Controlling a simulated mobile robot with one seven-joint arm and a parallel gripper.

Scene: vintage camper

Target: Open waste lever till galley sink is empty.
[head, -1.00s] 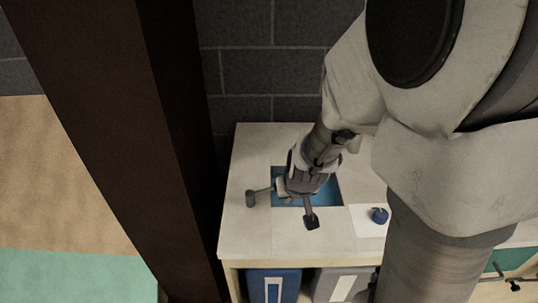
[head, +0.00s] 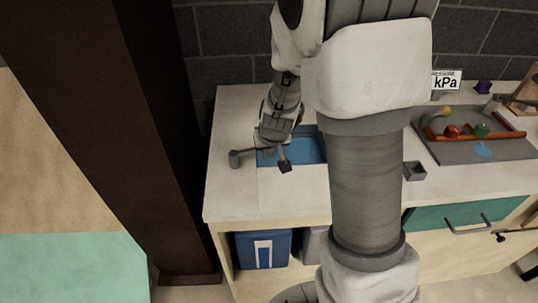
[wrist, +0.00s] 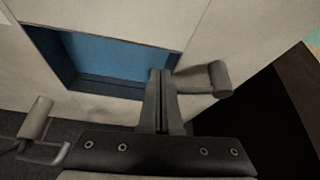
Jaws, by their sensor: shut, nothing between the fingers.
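The galley sink (head: 308,147) is a rectangular blue-looking basin set in the pale counter, partly hidden by my arm. It also shows in the wrist view (wrist: 115,57); I cannot tell how much water is in it. A grey lever with a cylindrical knob (head: 237,159), taken as the waste lever, stands at the sink's left side. In the wrist view the lever (wrist: 219,79) is right beside my fingers; I cannot tell whether they touch. My gripper (head: 285,166) is shut and empty, at the sink's left end. Another grey handle (wrist: 36,119) shows at the wrist view's left.
A dark post (head: 110,130) stands left of the counter. A grey tray (head: 465,150) with coloured items and a small grey box (head: 414,170) are on the right. A blue bin (head: 263,249) sits below. The counter front (head: 285,200) is clear.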

